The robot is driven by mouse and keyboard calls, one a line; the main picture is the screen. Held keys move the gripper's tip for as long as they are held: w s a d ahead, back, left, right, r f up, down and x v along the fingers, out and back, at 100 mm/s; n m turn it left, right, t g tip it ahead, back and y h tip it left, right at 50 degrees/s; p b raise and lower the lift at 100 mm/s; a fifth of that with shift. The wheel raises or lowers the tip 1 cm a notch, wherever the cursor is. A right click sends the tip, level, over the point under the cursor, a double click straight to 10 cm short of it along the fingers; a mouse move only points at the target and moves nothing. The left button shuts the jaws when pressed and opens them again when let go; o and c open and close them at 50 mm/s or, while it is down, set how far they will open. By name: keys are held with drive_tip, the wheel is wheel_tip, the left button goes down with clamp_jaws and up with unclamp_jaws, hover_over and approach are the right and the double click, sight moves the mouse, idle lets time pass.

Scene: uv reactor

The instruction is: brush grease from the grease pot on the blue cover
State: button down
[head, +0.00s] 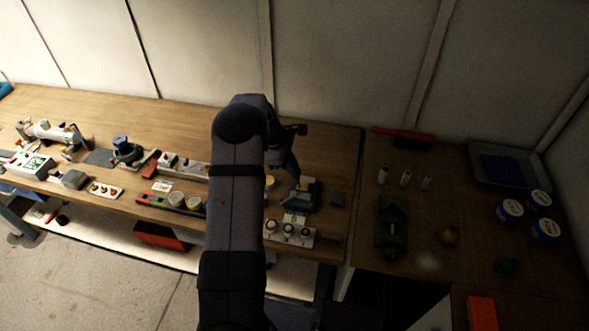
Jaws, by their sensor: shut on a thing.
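My arm reaches up the middle of the view and bends down over the bench. My gripper (294,174) points down at the bench's right part, close above or beside a dark blue-grey block (302,194). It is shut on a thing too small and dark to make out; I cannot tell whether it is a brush. A small yellow-topped pot (269,181) shows beside my arm, and another yellowish round pot (194,203) sits further left. Either may be the grease pot. A small blue part (121,142) tops a dark round device at left; I cannot tell if it is the blue cover.
A white rack (290,233) with several round pieces stands at the bench's front edge. Instruments crowd the left bench. The right table holds a grey tray (482,178) with a blue sheet, several blue-lidded tins (510,210), a dark green device (392,226) and white cylinders (405,178).

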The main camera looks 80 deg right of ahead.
drive_tip(key=shift+r, duration=3.5)
